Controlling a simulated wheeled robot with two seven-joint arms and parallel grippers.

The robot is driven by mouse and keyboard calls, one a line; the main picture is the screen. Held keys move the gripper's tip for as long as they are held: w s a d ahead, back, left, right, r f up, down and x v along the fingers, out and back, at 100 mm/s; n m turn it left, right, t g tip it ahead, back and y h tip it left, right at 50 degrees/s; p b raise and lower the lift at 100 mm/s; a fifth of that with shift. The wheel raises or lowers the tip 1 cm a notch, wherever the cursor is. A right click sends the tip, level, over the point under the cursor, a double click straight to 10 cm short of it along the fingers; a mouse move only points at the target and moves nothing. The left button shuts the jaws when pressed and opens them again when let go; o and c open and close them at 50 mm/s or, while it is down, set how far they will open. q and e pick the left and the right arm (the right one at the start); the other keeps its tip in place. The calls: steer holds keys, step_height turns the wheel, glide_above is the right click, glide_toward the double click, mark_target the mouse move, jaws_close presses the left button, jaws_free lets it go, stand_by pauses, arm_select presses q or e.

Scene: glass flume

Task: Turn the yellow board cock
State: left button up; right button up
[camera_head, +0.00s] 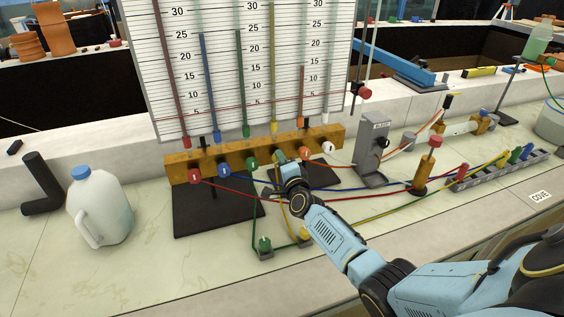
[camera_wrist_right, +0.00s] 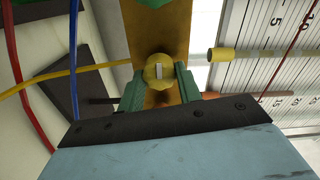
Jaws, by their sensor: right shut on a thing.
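The yellow board cock (camera_wrist_right: 158,70) is a round knob with a pale slot-like mark on its face. It sits on the brass manifold bar (camera_wrist_right: 150,28), which also runs along the foot of the scale board in the head view (camera_head: 178,171). My right gripper (camera_wrist_right: 158,88) has its two green fingers on either side of the knob, shut on it. In the head view the right gripper (camera_head: 282,161) reaches the bar between the green cock (camera_head: 252,162) and the orange cock (camera_head: 304,152), hiding the yellow one. My left gripper is out of view.
Red cock (camera_head: 195,177), blue cock (camera_head: 224,170) and white cock (camera_head: 327,149) stand on the same bar. Coloured hoses cross the bench in front. A grey bleed post (camera_head: 373,150) stands right of the bar, a white jug (camera_head: 97,208) at left. The front left bench is clear.

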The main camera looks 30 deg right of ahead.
stand_by(0.4)
steer(key=o, duration=1)
steer(key=shift+s, duration=0.1)
steer(key=p+v, duration=0.2)
steer(key=v, duration=1.1)
steer(key=shift+s+p, duration=0.1)
steer(key=shift+p, duration=0.3)
steer(key=shift+a, duration=0.1)
